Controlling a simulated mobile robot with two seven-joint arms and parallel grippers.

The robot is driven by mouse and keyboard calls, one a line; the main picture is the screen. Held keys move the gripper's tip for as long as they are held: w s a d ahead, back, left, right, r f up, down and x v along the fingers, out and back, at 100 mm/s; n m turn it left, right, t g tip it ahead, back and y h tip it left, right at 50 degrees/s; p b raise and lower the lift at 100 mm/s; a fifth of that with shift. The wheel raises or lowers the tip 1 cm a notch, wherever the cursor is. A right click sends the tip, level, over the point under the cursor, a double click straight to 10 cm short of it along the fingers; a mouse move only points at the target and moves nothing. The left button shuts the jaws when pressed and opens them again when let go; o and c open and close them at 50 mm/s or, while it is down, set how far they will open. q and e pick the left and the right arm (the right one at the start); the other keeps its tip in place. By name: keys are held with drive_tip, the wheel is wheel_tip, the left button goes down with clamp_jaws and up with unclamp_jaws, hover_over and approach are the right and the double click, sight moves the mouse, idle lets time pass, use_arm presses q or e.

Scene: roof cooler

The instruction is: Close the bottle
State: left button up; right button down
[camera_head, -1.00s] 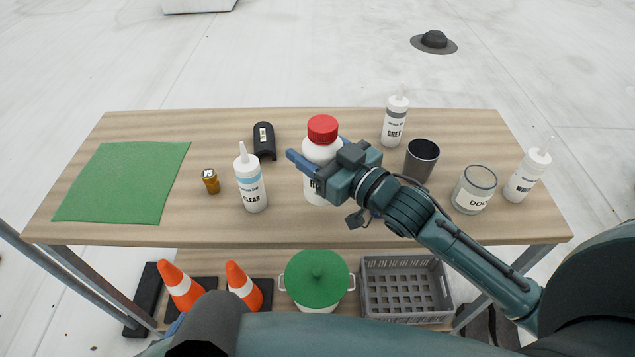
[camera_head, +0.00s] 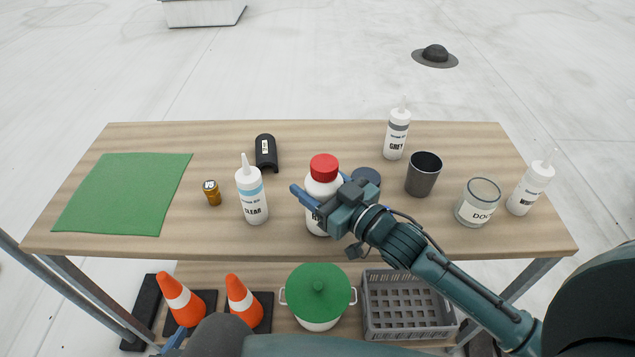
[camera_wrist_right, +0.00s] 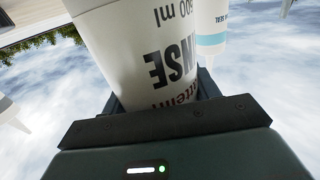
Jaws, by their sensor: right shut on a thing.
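A white bottle (camera_head: 321,192) with a red cap (camera_head: 324,167) on its top stands upright near the front middle of the table. My right gripper (camera_head: 318,208) is shut around the bottle's body from the right, below the cap. The right wrist view shows the bottle's printed label (camera_wrist_right: 165,55) between the jaws. I cannot tell whether the bottle's base touches the table. Only a small blue part and a dark link, probably of my left arm, show at the bottom of the head view; its jaw state cannot be read.
A clear sealant bottle (camera_head: 252,195) stands left of the bottle. A dark blue disc (camera_head: 366,177) lies behind my right gripper, near a grey cup (camera_head: 423,176). A green mat (camera_head: 120,195) covers the table's left. A shelf below holds a green-lidded pot (camera_head: 318,290) and a crate (camera_head: 408,312).

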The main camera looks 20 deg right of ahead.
drive_tip(key=shift+f, duration=0.2)
drive_tip(key=shift+c, duration=2)
unclamp_jaws()
drive_tip(key=shift+r, duration=0.25)
drive_tip(key=shift+s+d+f, duration=0.1)
drive_tip(key=shift+s+d, duration=0.05)
drive_tip(key=shift+s, duration=0.15)
drive_tip(key=v, duration=1.1)
drive_tip(key=shift+b, duration=0.3)
drive_tip(key=shift+s, duration=0.15)
drive_tip(key=shift+d, duration=0.1)
